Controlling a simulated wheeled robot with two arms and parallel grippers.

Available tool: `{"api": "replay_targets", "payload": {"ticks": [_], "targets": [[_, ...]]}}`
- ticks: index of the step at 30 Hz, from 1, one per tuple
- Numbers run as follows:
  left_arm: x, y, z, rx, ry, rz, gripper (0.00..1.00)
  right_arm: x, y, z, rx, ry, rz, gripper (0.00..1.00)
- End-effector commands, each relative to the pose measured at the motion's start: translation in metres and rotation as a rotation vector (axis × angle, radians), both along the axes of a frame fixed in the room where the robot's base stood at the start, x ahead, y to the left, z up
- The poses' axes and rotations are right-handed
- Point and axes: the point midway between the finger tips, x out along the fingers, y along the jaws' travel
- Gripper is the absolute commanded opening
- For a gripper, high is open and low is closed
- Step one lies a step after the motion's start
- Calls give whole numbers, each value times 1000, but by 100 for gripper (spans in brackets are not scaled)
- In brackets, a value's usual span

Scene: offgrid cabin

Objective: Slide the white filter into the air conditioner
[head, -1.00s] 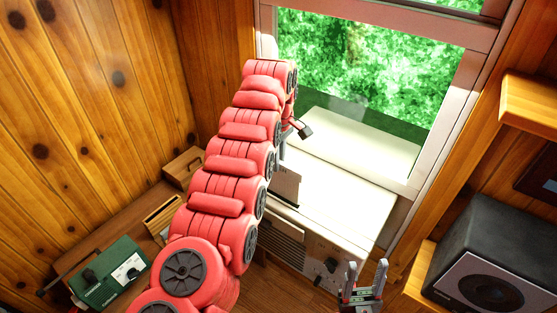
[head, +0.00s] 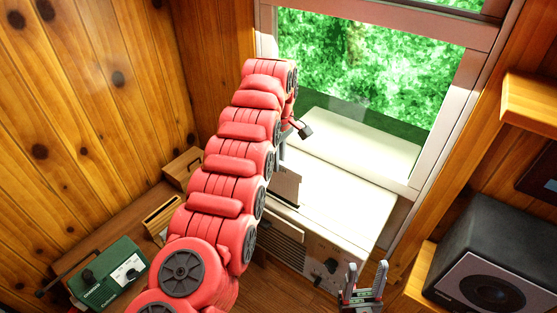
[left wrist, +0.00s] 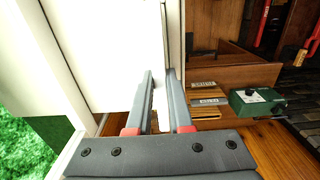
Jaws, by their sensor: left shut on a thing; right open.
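The air conditioner (head: 335,190) is a white box under the window, with a grilled front (head: 280,238) and dark knobs. The filter (head: 286,188) shows as a thin upright panel in shade at its top front edge. How far it sits in the slot I cannot tell. My left gripper (head: 283,152), mostly hidden behind its red arm in the head view, is just above the filter. In the left wrist view my left gripper (left wrist: 157,75) is shut on the filter's thin pale edge (left wrist: 160,100). My right gripper (head: 365,275) is open and empty, in front of the air conditioner's right side.
A green radio (head: 110,275) and wooden boxes (head: 183,165) stand at the left; the radio also shows in the left wrist view (left wrist: 257,103). A black speaker (head: 490,255) stands on the right shelf. A window (head: 365,75) rises behind the air conditioner.

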Motion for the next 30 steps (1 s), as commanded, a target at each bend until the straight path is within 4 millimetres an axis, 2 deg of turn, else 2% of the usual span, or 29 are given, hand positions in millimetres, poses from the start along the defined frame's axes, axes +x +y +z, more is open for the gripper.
{"api": "replay_targets", "payload": {"ticks": [14, 30], "targets": [[0, 0, 0, 0, 0, 0, 0, 0, 0, -1, 0, 0, 0, 54], [0, 0, -13, 0, 0, 0, 0, 0, 0, -13, 0, 0, 0, 54]]}}
